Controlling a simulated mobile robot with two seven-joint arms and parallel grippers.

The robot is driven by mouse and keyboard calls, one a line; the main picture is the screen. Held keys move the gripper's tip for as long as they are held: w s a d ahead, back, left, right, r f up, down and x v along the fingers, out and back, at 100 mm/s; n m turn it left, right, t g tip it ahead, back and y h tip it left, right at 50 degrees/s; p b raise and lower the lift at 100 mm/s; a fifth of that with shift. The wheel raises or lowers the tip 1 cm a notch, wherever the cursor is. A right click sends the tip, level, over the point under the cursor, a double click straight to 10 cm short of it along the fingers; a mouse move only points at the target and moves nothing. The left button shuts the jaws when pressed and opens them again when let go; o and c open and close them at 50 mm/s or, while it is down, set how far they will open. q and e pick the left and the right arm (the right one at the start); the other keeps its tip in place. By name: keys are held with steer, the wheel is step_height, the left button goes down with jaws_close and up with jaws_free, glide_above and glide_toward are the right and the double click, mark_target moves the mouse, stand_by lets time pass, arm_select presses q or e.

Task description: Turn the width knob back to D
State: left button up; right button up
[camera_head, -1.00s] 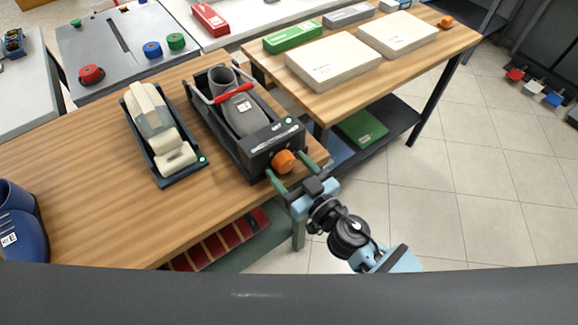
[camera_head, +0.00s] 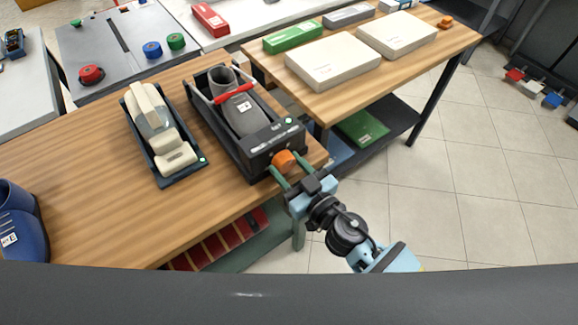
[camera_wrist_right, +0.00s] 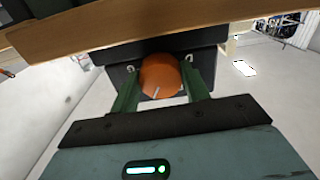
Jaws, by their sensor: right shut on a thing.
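The orange width knob (camera_head: 284,160) is on the front end of a dark shoe stretcher (camera_head: 258,150) that stands on the wooden table. A grey shoe (camera_head: 243,113) sits in the stretcher under a red-handled bar (camera_head: 234,93). My right gripper (camera_head: 285,170) has its green fingers on both sides of the knob and is shut on it. In the right wrist view the knob (camera_wrist_right: 160,76) sits between the fingers, with a pale pointer mark on its lower part. The letters around the knob cannot be read. My left gripper is not in view.
A second dark frame (camera_head: 160,135) with cream forms stands to the left on the table. A blue boot (camera_head: 18,232) is at the left edge. Another table (camera_head: 400,72) with white boxes stands behind at right. Open floor lies to the right.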

steer(key=n, duration=0.7)
steer(key=shift+p, duration=0.3)
steer(key=n, duration=0.3)
steer(key=shift+d+r+n, duration=0.1)
steer(key=shift+n, duration=0.2)
steer(key=n, duration=0.3)
steer(key=shift+n, duration=0.3)
steer(key=n, duration=1)
steer(key=shift+r, duration=0.1)
steer(key=shift+n, duration=1.7)
